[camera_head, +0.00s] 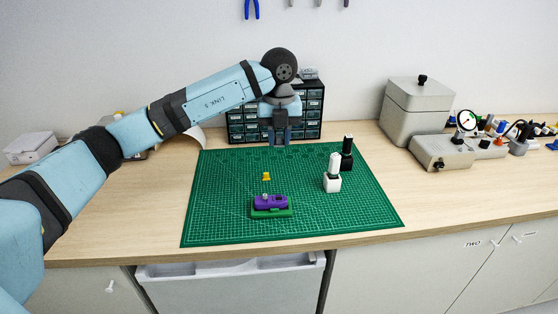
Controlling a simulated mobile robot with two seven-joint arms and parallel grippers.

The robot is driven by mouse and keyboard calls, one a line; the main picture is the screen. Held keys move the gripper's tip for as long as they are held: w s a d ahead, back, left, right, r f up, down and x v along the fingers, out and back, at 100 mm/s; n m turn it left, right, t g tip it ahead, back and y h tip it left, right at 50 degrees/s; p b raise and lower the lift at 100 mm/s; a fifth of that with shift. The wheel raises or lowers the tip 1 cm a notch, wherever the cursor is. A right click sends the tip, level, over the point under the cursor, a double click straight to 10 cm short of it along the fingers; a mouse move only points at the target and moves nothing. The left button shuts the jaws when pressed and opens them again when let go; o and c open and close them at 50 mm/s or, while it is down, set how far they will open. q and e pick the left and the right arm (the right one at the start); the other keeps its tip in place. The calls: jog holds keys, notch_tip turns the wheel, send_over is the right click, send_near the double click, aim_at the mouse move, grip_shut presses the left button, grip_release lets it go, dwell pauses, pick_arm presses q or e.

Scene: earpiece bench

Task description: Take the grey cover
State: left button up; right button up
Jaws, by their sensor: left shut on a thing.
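My left gripper (279,138) points down over the back edge of the green mat, in front of the drawer cabinet. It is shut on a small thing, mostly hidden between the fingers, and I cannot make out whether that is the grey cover. No grey cover shows clearly on the mat. A purple earpiece body (271,201) sits in a green holder (271,213) near the mat's front, with a small greyish part (266,195) at its top left. A small yellow piece (266,176) stands behind it. My right gripper is not in view.
A white bottle (333,176) and a black bottle (347,154) stand on the right of the green cutting mat (220,205). The drawer cabinet (237,125) stands behind. A grey lidded box (417,105) and a low grey unit (441,152) are at the right. The mat's left half is clear.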

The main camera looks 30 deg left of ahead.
aim_at(279, 137)
pick_arm(q)
notch_tip(279, 137, up, 3)
jog(key=shift+f, duration=0.1)
jog(key=shift+r+p, duration=1.05)
jog(key=shift+r, duration=0.4)
